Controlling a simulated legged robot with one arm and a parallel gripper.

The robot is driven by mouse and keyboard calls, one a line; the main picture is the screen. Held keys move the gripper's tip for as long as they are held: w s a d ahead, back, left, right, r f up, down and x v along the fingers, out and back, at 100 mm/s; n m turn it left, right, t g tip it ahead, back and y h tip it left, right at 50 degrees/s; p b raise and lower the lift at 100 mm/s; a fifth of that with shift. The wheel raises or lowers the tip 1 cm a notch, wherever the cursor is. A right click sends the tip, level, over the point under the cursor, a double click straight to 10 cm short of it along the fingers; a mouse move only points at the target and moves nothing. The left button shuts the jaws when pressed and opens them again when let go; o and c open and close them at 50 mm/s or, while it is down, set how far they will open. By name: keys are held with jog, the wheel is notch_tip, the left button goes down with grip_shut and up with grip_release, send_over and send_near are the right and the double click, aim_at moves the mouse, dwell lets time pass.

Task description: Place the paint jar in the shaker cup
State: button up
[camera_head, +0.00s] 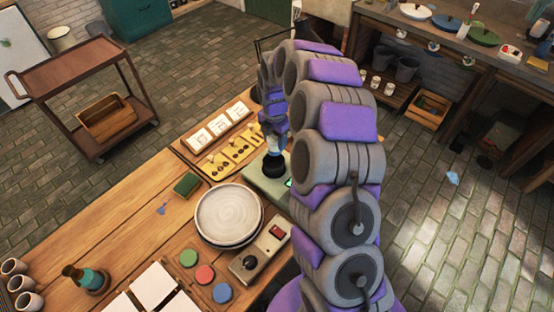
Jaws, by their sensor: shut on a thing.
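My gripper (272,127) points down at the far end of the purple and grey arm. It is shut on a small pale jar (275,145), seen just below the fingers. A dark round cup (272,166) sits on top of a pale green machine (262,184), directly under the jar. The jar's lower end overlaps the cup in the picture. I cannot tell whether it is inside the cup or just above it. My arm hides the machine's right side.
A white plate (229,214) on a turntable, a control box (259,252), a green sponge (186,185) and a yellow tray (235,151) stand around the machine on the wooden table (120,215). Coloured discs (205,274) lie nearer. My arm blocks the right side.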

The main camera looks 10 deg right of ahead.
aim_at(272, 149)
jog(key=f, duration=0.3)
jog(key=a+f+b, duration=0.1)
jog(key=f, duration=0.1)
jog(key=shift+f, duration=0.2)
jog(key=f, duration=0.1)
jog(key=d+f, duration=0.1)
jog(key=f, duration=0.1)
jog(key=shift+f+b, duration=0.25)
jog(key=shift+b, duration=0.05)
jog(key=shift+a+r, duration=0.1)
